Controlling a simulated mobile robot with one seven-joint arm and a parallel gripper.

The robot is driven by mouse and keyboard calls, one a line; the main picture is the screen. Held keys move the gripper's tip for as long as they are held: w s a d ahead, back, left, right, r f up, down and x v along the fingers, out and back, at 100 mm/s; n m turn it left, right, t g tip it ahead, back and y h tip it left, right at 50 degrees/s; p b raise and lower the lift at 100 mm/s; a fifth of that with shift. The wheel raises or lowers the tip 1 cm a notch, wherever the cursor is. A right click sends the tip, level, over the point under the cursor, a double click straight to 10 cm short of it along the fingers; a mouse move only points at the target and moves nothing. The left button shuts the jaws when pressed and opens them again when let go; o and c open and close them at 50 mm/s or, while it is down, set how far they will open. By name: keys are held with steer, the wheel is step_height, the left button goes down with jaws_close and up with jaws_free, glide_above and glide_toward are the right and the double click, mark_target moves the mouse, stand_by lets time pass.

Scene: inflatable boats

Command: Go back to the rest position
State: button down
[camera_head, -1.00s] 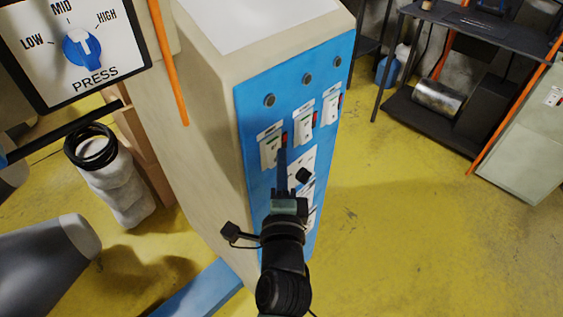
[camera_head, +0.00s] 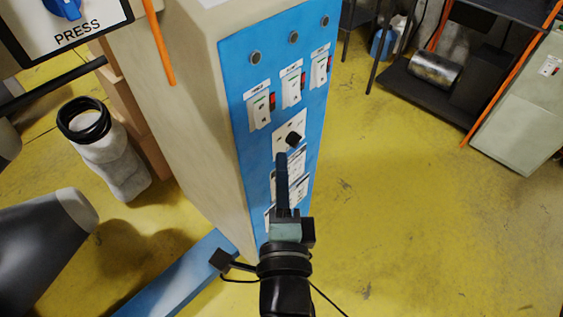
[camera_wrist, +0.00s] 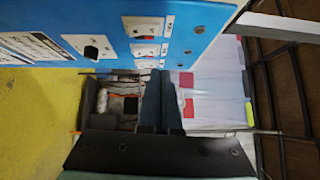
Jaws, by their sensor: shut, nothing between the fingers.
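My gripper (camera_head: 282,158) is shut and empty, its fingers together and pointing up in the head view, in front of the blue control panel (camera_head: 232,52). The fingertips appear just below the black knob (camera_head: 294,139); I cannot tell how large the gap to the panel is. In the wrist view the closed gripper (camera_wrist: 158,75) reaches up the middle, with the panel (camera_wrist: 195,60) across the top. Three white switches with red parts, the left one (camera_head: 259,109), the middle one (camera_head: 291,88) and the right one (camera_head: 320,68), sit above the knob.
A PRESS dial board (camera_head: 95,18) is at upper left. A white sack with black rings (camera_head: 113,168) stands left of the beige cabinet (camera_head: 180,120). A dark shelf (camera_head: 400,88) and a pale green cabinet (camera_head: 525,120) are at right. Yellow floor between is clear.

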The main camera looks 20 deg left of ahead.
stand_by(0.4)
steer(key=w+d+r+n+t+p, duration=0.1)
steer(key=d+r+n+t+p, duration=0.15)
steer(key=r, duration=0.75)
steer(key=w+d+r+n+t+h+p, duration=0.15)
steer(key=r+n, duration=0.25)
steer(key=r, duration=0.6)
steer(key=w+d+r+n+t+p, duration=0.1)
steer(key=w+r+n+t, duration=0.15)
steer(key=r, duration=0.75)
steer(key=s+d+r+n+t+h+p, duration=0.1)
steer(key=s+d+r+n+t+h, duration=0.1)
steer(key=r, duration=0.8)
steer(key=s+d+r+n+t+h+p, duration=0.2)
steer(key=s+d+r+h, duration=0.2)
steer(key=r, duration=0.6)
steer(key=shift+s+d+n, duration=0.3)
steer(key=shift+s+d, duration=0.45)
steer(key=shift+d, duration=0.2)
steer(key=shift+r, duration=0.1)
